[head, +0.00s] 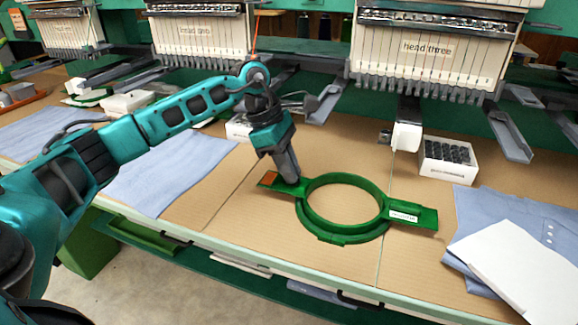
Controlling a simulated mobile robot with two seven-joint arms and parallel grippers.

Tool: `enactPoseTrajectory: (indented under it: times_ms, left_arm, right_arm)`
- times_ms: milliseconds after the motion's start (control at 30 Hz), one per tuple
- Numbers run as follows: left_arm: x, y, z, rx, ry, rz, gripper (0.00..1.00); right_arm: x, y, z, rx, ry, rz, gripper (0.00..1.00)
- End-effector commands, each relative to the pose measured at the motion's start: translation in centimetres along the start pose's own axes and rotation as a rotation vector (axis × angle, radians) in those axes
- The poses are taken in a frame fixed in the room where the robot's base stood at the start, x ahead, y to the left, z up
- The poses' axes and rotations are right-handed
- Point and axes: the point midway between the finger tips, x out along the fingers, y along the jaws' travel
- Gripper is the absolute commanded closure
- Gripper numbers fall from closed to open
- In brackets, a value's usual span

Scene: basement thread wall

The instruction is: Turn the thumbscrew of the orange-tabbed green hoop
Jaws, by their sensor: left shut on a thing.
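The green hoop (343,234) lies flat on the tan table top below the middle of the head view. Its left arm carries an orange tab (270,178), and its right arm has a white label (403,215). My left gripper (289,178) points down at the hoop's left arm, just right of the orange tab. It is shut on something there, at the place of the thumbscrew. The gripper hides the thumbscrew, so I cannot see it. My right gripper is not in view.
Embroidery heads stand along the back, one marked "head three" (425,48). A white box of dark spools (447,160) stands behind the hoop to the right. Folded blue cloth (165,175) lies left, and white sheets (520,265) on blue cloth lie right. The table's front edge is close below the hoop.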

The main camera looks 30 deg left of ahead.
Motion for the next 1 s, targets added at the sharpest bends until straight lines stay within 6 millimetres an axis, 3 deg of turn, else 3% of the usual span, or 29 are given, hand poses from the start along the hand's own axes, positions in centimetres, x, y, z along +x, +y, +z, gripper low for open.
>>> enactPoseTrajectory:
  times_ms: [633,667,700,900,1000]
  left_arm:
    - [0.08,0.02,-0.03,0.048,0.002,-0.022,1.00]
    - [0.08,0.02,-0.03,0.048,0.002,-0.022,0.86]
    - [0.08,0.02,-0.03,0.048,0.002,-0.022,0.82]
    - [0.06,0.02,-0.02,0.048,0.001,-0.021,0.63]
    - [0.05,0.03,-0.02,0.048,0.001,-0.021,0.62]
  right_arm:
    - [-0.07,0.10,0.03,-0.007,-0.002,-0.001,0.70]
    - [-0.07,0.10,0.03,-0.007,-0.002,-0.001,0.70]
    - [-0.07,0.10,0.03,-0.007,-0.002,-0.001,0.70]
    - [-0.07,0.08,0.01,-0.007,-0.002,-0.001,0.70]
    - [-0.07,0.08,0.01,-0.007,-0.002,-0.001,0.70]
